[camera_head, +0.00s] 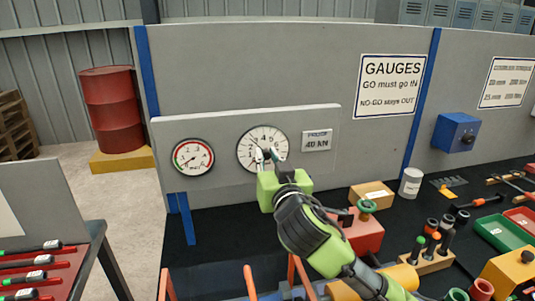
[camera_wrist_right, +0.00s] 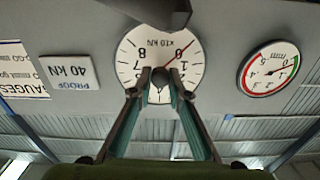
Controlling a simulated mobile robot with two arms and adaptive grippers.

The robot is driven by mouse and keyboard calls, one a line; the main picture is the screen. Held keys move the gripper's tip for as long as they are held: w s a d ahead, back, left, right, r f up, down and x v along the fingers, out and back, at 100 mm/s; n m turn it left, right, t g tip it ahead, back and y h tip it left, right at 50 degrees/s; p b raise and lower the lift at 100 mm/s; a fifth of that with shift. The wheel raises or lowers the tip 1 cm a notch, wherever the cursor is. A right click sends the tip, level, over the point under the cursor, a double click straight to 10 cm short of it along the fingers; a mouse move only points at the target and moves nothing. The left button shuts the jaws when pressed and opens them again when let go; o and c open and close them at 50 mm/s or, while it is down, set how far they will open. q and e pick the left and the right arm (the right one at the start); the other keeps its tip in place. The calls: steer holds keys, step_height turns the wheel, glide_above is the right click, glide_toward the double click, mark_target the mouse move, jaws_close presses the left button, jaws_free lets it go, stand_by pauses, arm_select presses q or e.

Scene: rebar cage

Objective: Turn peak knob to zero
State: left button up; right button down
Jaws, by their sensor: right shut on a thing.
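The large white dial gauge (camera_head: 248,140), marked x10 kN, is mounted on the grey panel. It appears upside down in the right wrist view (camera_wrist_right: 128,58). The peak knob (camera_wrist_right: 160,76) is a small dark round piece at the dial's centre. My right gripper (camera_head: 267,157) reaches the dial from below. Its two fingertips (camera_wrist_right: 160,92) are shut on the knob, one on each side. A thin red hand (camera_wrist_right: 184,50) points to the upper right in the wrist view. The fingers cover part of the dial. My left gripper is not in view.
A smaller gauge (camera_head: 193,157) with a red and green rim is left of the dial. A PROOF 40 kN plate (camera_head: 317,141) is right of it. A red block (camera_head: 364,234), a cardboard box (camera_head: 372,195) and a white can (camera_head: 411,182) stand on the bench to the right.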

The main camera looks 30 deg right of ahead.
steer(key=n+p, duration=0.2)
steer(key=n, duration=0.2)
steer(key=shift+r+n+p, duration=0.15)
steer(key=shift+n+p, duration=0.15)
steer(key=n+p, duration=0.3)
steer(key=n, duration=0.1)
steer(key=shift+n, duration=0.3)
steer(key=n+p, duration=0.3)
steer(key=n, duration=0.2)
steer(key=shift+a+p, duration=0.1)
steer(key=shift+p, duration=0.25)
steer(key=shift+f+n+p, duration=0.2)
steer(key=shift+n+p, duration=1)
steer(key=shift+n, duration=1)
steer(key=c, duration=1.9)
jaws_free()
steer(key=shift+f, duration=0.1)
